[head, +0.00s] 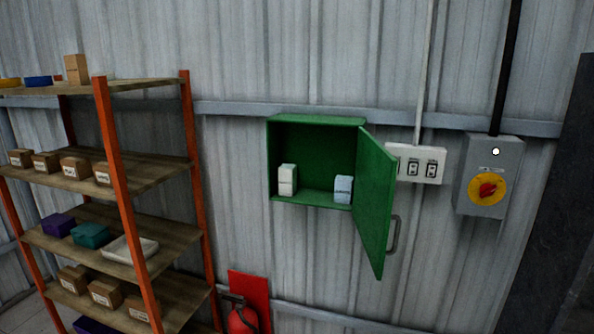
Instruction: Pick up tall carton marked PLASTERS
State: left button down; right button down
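An open green wall cabinet (316,196) holds two small cartons. At its left stands a taller white carton (288,180) with a line across its middle; I cannot read any mark on it. Further right stands a pale blue-white carton (343,189) with a dark label too small to read. I cannot tell which one is marked PLASTERS. Both stand upright on the cabinet floor, apart from each other. Neither of my grippers is in view.
The cabinet door (374,203) hangs open on the right, jutting outward, with a grey handle (393,235). An orange-post shelf rack (120,170) with boxes stands left. A fire extinguisher (242,319) is below. A switch box (489,178) is right.

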aim_at(75, 64)
jog(key=i+l+u, duration=0.1)
jog(key=l, duration=0.25)
jog(key=i+l, duration=0.15)
jog(key=l, duration=0.2)
jog(key=i+l+u, duration=0.15)
jog(key=l, duration=0.2)
jog(key=i+l, duration=0.1)
jog(key=l, duration=0.25)
jog(key=i+l+u, duration=0.15)
jog(key=l, duration=0.2)
jog(key=u, duration=1.3)
jog(key=i+j+u, duration=0.15)
jog(key=i+j, duration=0.25)
jog(key=i, duration=0.15)
